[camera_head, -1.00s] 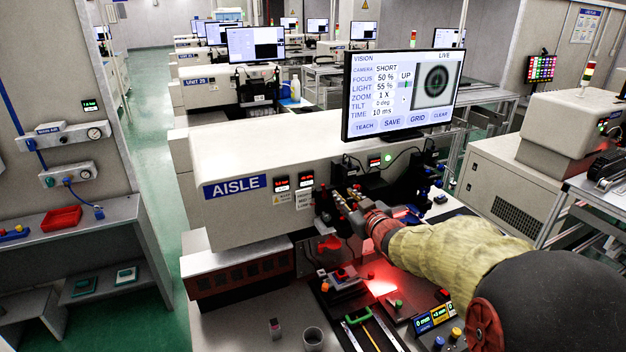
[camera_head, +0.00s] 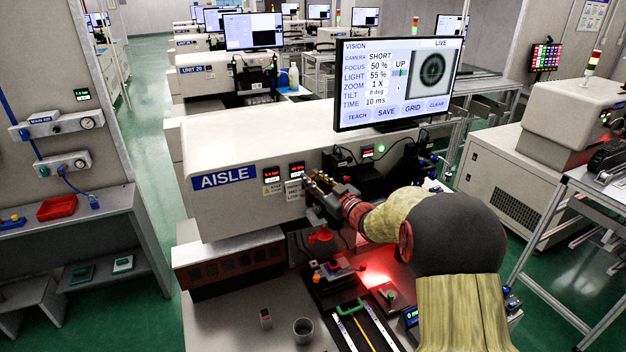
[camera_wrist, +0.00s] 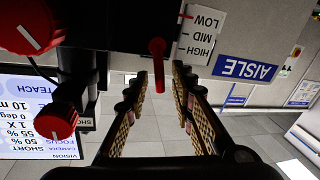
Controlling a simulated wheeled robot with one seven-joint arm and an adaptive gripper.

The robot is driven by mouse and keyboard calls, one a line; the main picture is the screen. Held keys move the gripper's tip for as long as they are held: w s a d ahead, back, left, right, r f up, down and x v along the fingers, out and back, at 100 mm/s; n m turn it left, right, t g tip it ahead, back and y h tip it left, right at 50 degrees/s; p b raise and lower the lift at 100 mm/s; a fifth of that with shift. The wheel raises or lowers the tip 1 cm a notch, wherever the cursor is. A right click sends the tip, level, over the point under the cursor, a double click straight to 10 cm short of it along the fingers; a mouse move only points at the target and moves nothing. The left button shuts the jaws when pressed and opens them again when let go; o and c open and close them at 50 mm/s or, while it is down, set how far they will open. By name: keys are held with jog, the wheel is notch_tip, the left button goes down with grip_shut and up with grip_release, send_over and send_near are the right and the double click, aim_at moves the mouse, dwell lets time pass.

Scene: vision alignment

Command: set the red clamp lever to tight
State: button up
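A red lever (camera_wrist: 157,50) with a rounded end shows in the wrist view, beside a HIGH, MID, LOW label (camera_wrist: 201,34). I cannot tell for certain that it is the clamp lever, and no tight mark is readable. My gripper (camera_wrist: 160,82) is open, its two patterned fingers apart, with the lever's end ahead of the gap and nothing visibly held. In the head view my gripper (camera_head: 316,186) is at the front of the AISLE machine (camera_head: 222,178). A red piece (camera_head: 322,236) shows below it; its link to the lever is unclear.
Two red knobs, a large one (camera_wrist: 30,24) and a smaller one (camera_wrist: 55,121), are left of the fingers in the wrist view. The monitor (camera_head: 397,82) stands above the machine. A grey cup (camera_head: 303,330) and a green handle (camera_head: 350,307) are on the worktop below.

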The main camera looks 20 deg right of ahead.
jog(key=shift+w, duration=0.2)
jog(key=shift+c, duration=0.7)
grip_shut()
